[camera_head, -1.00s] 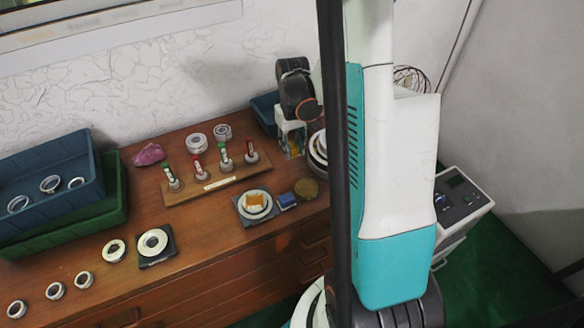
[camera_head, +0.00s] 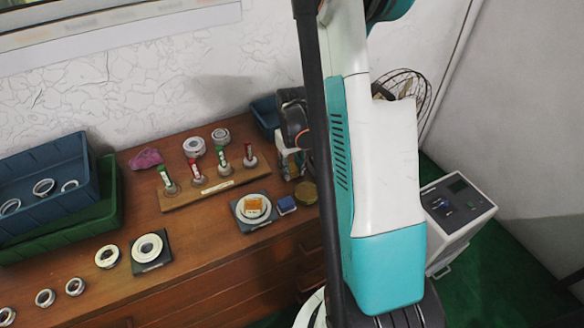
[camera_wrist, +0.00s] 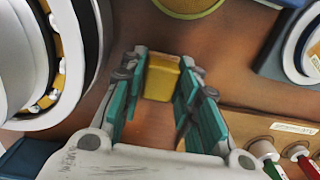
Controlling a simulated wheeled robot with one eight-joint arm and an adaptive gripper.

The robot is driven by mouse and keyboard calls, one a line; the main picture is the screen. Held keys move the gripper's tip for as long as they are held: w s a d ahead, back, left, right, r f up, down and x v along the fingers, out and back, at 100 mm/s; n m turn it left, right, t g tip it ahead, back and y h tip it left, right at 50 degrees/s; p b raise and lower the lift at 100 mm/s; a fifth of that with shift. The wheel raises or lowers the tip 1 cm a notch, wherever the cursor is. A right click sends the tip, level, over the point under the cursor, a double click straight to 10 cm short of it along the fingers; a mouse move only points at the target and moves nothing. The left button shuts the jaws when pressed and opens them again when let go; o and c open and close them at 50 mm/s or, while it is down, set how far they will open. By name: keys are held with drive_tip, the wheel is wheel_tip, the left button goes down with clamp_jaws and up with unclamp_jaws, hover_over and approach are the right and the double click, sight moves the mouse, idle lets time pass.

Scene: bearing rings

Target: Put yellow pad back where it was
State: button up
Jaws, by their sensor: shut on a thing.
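The yellow pad (camera_wrist: 161,80) is a small block between the fingertips of my gripper (camera_wrist: 163,92) in the wrist view. The teal fingers stand on either side of it and are shut on it. A brown surface shows beyond and below the pad; I cannot tell whether the pad touches it. In the head view my gripper (camera_head: 289,164) is at the back right of the wooden cabinet top, right of the peg rack, partly hidden by my arm. The pad cannot be made out there.
A round tin (camera_head: 305,192), a blue block (camera_head: 286,204) and a dark plate (camera_head: 243,222) with a ring and orange block lie in front. The peg rack (camera_head: 222,187) stands left. A large bearing (camera_wrist: 72,50) is close on the left in the wrist view.

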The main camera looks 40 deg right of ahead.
sight(292, 167)
drive_tip(key=o, duration=1.1)
drive_tip(key=shift+f, duration=0.1)
wheel_tip(292, 167, up, 12)
drive_tip(key=p, duration=0.4)
drive_tip(key=shift+r, duration=0.2)
